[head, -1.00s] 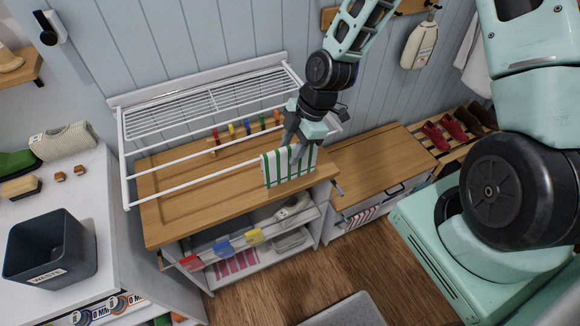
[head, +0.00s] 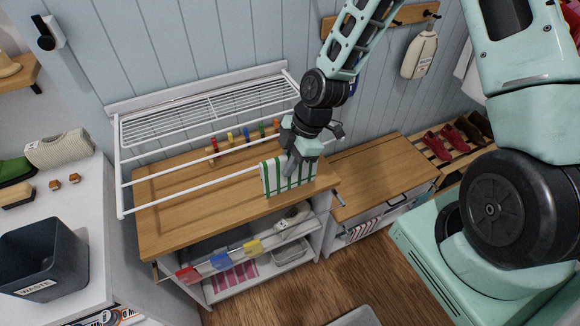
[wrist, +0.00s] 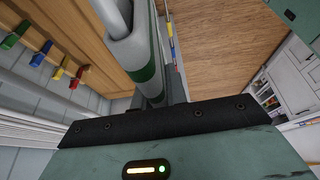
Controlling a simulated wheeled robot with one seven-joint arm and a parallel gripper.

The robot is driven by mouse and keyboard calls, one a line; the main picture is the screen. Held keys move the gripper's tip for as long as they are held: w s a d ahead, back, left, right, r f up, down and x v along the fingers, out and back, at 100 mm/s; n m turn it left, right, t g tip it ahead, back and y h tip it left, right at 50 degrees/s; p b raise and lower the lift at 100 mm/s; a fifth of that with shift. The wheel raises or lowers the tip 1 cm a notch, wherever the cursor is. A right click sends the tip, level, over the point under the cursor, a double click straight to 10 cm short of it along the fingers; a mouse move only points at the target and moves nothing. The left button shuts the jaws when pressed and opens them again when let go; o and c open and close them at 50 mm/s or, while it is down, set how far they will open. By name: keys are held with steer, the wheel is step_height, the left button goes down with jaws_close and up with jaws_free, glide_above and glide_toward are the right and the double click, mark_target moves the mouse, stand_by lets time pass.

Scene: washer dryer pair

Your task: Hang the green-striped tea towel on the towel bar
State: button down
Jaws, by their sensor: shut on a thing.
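The green-striped tea towel (head: 272,178) is white with green stripes and hangs near the right end of the rack's front white bar (head: 190,187). My gripper (head: 291,168) is at the towel's upper part, its fingers shut on it. In the wrist view the towel (wrist: 146,55) runs up from the jaws, white with a green band, beside a white rounded bar end. The fingertips are partly hidden by the towel, and I cannot tell whether the cloth's weight rests on the bar.
A white wall rack (head: 200,110) stands over a wooden-topped cabinet (head: 180,220). Coloured pegs (head: 246,133) line its back. Below, a lower rail holds coloured clips (head: 221,261). A dark waste bin (head: 40,262) stands on the left counter. A second wooden cabinet (head: 370,165) is at right.

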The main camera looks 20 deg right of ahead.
steer(key=shift+w+r+p, duration=0.1)
steer(key=shift+r+p, duration=4.05)
steer(key=shift+r, duration=1)
steer(key=shift+f, duration=0.1)
